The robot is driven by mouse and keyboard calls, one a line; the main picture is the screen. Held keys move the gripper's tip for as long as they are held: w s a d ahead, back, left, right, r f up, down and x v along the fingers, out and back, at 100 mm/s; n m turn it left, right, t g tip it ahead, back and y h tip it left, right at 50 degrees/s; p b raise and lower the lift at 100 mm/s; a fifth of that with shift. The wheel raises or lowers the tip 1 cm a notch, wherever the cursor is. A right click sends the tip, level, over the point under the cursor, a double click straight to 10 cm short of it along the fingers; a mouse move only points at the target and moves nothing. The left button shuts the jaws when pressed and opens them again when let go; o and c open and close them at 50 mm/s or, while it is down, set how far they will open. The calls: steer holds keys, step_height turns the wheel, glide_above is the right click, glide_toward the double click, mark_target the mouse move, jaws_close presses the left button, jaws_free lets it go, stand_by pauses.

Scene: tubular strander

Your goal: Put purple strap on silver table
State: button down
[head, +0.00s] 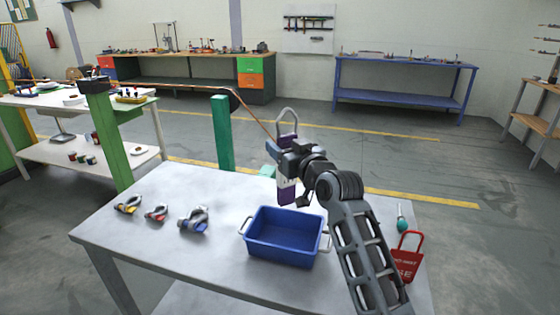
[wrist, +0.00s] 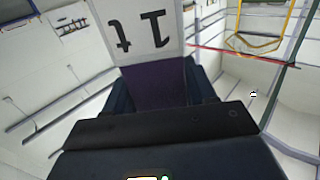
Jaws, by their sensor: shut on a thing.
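A purple strap (head: 287,190) hangs upright in my gripper (head: 284,160), with a grey loop above the jaws and the purple end below. In the wrist view the purple strap (wrist: 155,84) fills the gap between the fingers of my gripper (wrist: 160,92), and a white label marked "1t" is joined to it. The gripper is shut on it. The silver table (head: 150,222) is the grey-topped table in front of me. The strap is held above its far side, behind the blue bin in the picture.
A blue bin (head: 283,250) with handles stands mid-table. Several small clamp-like items with coloured parts (head: 193,219) lie at the left. A red tag-like item (head: 407,262) and a teal-handled tool (head: 401,222) lie at the right. A green post (head: 222,135) rises behind the table.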

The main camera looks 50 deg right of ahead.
mark_target(286, 188)
steer(key=shift+w+a+f, duration=0.15)
steer(key=shift+a+f, duration=0.05)
steer(key=shift+f, duration=0.9)
steer(key=shift+w+a+f, duration=0.1)
steer(key=shift+a+f, duration=0.05)
steer(key=shift+f, duration=0.95)
steer(key=shift+f, duration=0.15)
steer(key=shift+c, duration=1.8)
jaws_free()
